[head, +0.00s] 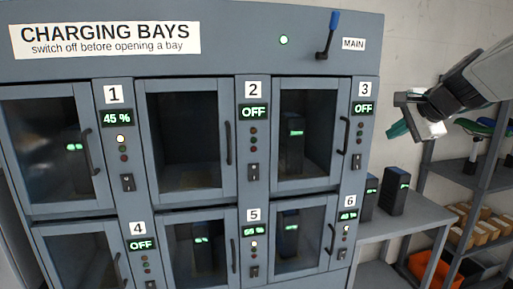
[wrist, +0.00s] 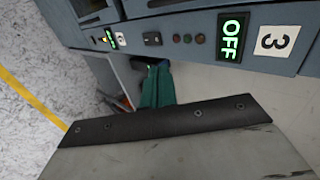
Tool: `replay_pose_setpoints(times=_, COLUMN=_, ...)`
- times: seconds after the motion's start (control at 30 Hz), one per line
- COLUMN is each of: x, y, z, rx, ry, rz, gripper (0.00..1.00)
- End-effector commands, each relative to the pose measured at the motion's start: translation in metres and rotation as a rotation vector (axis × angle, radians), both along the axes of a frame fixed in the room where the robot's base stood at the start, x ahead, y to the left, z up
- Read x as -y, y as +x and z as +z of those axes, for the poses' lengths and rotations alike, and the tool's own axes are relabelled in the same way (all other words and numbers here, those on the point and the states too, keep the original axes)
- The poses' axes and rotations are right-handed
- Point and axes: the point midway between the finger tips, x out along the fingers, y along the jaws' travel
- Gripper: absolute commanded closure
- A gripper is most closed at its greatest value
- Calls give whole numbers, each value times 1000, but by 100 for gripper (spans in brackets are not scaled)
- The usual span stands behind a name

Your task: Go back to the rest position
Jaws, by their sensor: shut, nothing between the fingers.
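My gripper (head: 398,130) is at the right of the head view, raised in front of the wall, to the right of the bay 3 panel. Its teal fingers are shut and hold nothing. In the wrist view the teal fingers (wrist: 157,88) show together past a grey plate, with the bay 3 OFF display (wrist: 232,38) above and to their right. The charging cabinet (head: 220,40) stands left of my gripper, with clear space between them in the head view.
The visible bay doors look shut; the bay 2 door (head: 187,90) shows a dark interior. The blue-handled main lever (head: 329,35) points up. Two dark batteries (head: 395,192) stand on a grey bench (head: 400,222) below my gripper. A shelf rack (head: 460,170) stands at right.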

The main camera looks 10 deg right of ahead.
Motion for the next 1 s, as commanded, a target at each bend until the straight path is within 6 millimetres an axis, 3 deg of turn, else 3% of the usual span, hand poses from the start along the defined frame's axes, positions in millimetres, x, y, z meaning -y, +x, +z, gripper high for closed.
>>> replay_pose_setpoints(times=0.07, x=-5, y=-6, z=-10, rx=-40, ry=-39, rz=63, gripper=100)
replay_pose_setpoints(times=0.17, x=-20, y=-33, z=-45, rx=-159, ry=-121, rz=206, gripper=100)
replay_pose_setpoints(times=0.27, x=-63, y=-78, z=-81, rx=-299, ry=-241, rz=448, gripper=100)
replay_pose_setpoints(times=0.4, x=-123, y=-158, z=-126, rx=-484, ry=-428, rz=837, gripper=100)
replay_pose_setpoints(times=0.5, x=-151, y=-217, z=-153, rx=-591, ry=-568, rz=1098, gripper=100)
replay_pose_setpoints(times=0.6, x=-164, y=-253, z=-167, rx=-641, ry=-675, rz=1254, gripper=100)
replay_pose_setpoints(times=0.73, x=-177, y=-269, z=-171, rx=-621, ry=-752, rz=1329, gripper=100)
replay_pose_setpoints(times=1.0, x=-185, y=-269, z=-167, rx=-590, ry=-778, rz=1355, gripper=100)
